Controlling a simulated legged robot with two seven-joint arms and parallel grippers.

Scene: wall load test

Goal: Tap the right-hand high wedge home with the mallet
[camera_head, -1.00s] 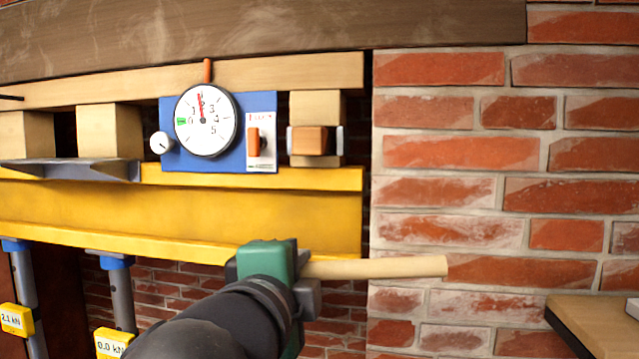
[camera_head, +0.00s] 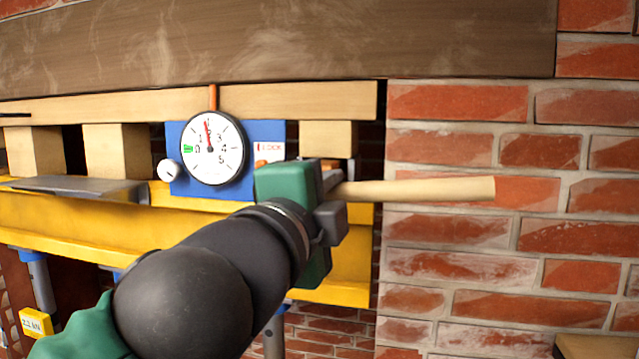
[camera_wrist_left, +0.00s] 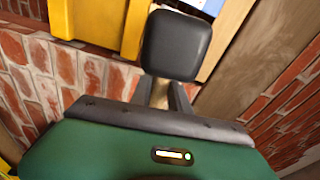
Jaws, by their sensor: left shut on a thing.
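My left gripper (camera_head: 328,205) is shut on the mallet, whose pale wooden handle (camera_head: 425,190) sticks out to the right. In the left wrist view a dark, rounded square block, which looks like the mallet head (camera_wrist_left: 172,45), stands beyond the fingers, with a bit of handle below it. In the head view the mallet head is hidden behind the gripper. The right-hand high wedge (camera_head: 329,163), orange-brown, sits in front of the right wooden block (camera_head: 325,138). The gripper covers most of it. I cannot tell whether the mallet touches it. My right gripper is not in view.
A blue panel with a round dial gauge (camera_head: 212,147) and white knob (camera_head: 168,170) is just left of the gripper. The yellow beam (camera_head: 60,215) runs below, with a grey plate (camera_head: 80,188) on it. A brick wall (camera_head: 480,270) fills the right.

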